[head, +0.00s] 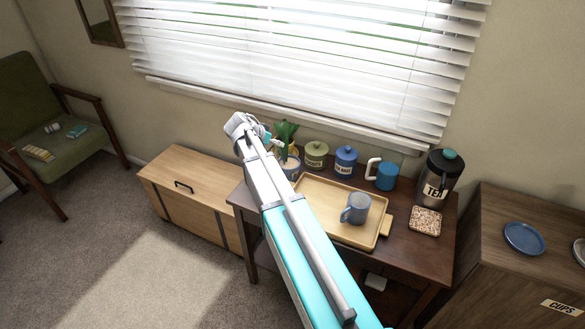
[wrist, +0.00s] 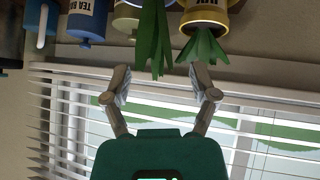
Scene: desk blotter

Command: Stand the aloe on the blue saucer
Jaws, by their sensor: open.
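Two green plants stand at the back left of the dark table. In the wrist view, upside down, one has long broad leaves (wrist: 153,38) and the other has spiky leaves (wrist: 206,46) in a yellow labelled pot (wrist: 207,15). I cannot tell for sure which is the aloe. In the head view green leaves (head: 286,131) show just right of my gripper (head: 243,125); the pots are partly hidden by my arm. My gripper (wrist: 158,70) is open and empty, its fingertips just short of the leaves. The blue saucer (head: 524,238) lies empty on the cabinet at the right.
A wooden tray (head: 333,228) holds a grey-blue mug (head: 355,208). A tea flask (head: 440,175) stands at the right. Window blinds (head: 300,60) are close behind.

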